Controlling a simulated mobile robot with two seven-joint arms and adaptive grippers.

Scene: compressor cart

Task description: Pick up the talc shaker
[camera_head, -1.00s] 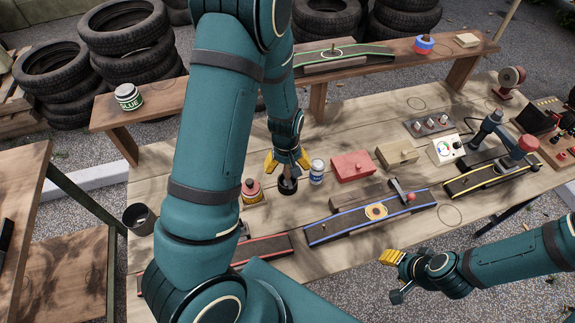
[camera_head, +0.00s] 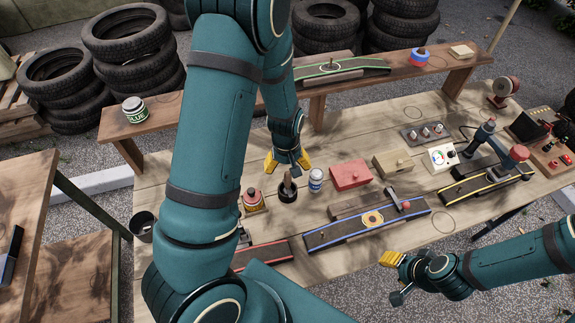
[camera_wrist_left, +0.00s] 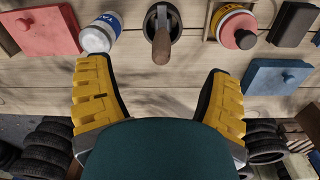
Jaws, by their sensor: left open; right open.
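The talc shaker (camera_head: 316,180) is a small white can with a blue label. It stands upright on the wooden bench, just right of a black cup with a wooden-handled tool. In the left wrist view the shaker (camera_wrist_left: 99,32) is at the upper left, just beyond the left-hand yellow finger. My left gripper (camera_head: 287,161) is open and empty, behind and a little left of the shaker. Its spread fingers also show in the left wrist view (camera_wrist_left: 160,90), with bare wood between them. My right gripper (camera_head: 391,259) is off the bench's front edge, its fingers partly hidden.
The black cup (camera_head: 288,193) and a red-and-yellow container (camera_head: 252,200) stand left of the shaker. A red box (camera_head: 350,175) is close on its right. A blue-edged track (camera_head: 340,233) lies in front. Bare wood lies behind the shaker.

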